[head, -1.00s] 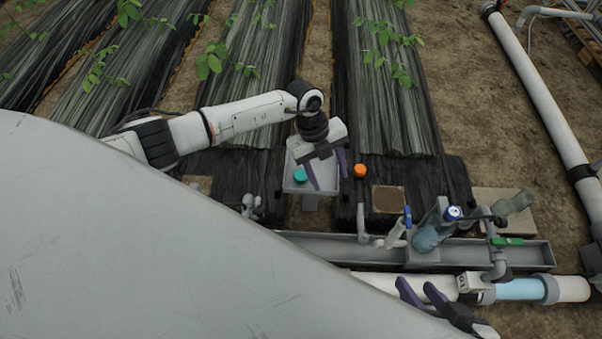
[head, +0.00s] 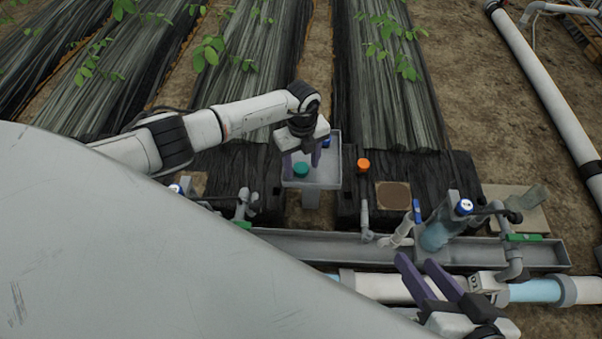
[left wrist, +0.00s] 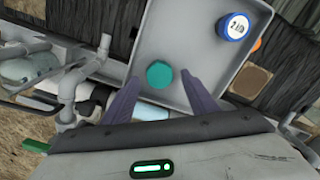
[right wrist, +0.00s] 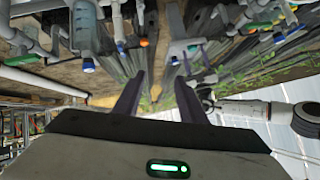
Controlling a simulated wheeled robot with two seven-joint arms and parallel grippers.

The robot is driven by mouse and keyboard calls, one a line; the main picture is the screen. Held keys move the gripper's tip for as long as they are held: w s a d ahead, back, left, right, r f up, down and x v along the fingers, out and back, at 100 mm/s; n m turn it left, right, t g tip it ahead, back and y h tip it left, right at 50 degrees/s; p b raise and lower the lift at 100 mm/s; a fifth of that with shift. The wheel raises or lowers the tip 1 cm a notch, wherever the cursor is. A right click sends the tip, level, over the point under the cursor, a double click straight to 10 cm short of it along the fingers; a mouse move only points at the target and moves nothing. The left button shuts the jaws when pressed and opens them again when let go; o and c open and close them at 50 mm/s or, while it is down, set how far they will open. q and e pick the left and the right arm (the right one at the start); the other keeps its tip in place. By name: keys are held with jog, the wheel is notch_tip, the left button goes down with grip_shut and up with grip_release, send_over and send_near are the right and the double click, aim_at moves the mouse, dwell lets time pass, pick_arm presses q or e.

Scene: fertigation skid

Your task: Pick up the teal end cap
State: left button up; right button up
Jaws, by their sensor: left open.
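The teal end cap (head: 301,170) sits in a grey tray (head: 322,183) in the head view. In the left wrist view the teal cap (left wrist: 160,74) lies on the tray floor, between and just beyond my fingertips. My left gripper (head: 302,161) is open above the tray, with its fingers on either side of the cap and nothing held. It also shows in the left wrist view (left wrist: 155,90). My right gripper (head: 419,268) is open and empty over the pipework at the lower right; its spread fingers show in the right wrist view (right wrist: 158,88).
A blue cap with a white label (left wrist: 233,26) is in the same tray. An orange cap (head: 364,165) stands right of the tray. A long grey trough (head: 310,245) with pipes and a blue-capped bottle (head: 440,228) runs in front. A brown square pad (head: 393,195) lies nearby.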

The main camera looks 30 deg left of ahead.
pick_arm(q)
jog(key=shift+f, duration=0.35)
jog(key=shift+r, duration=0.1)
jog(key=c, duration=1.2)
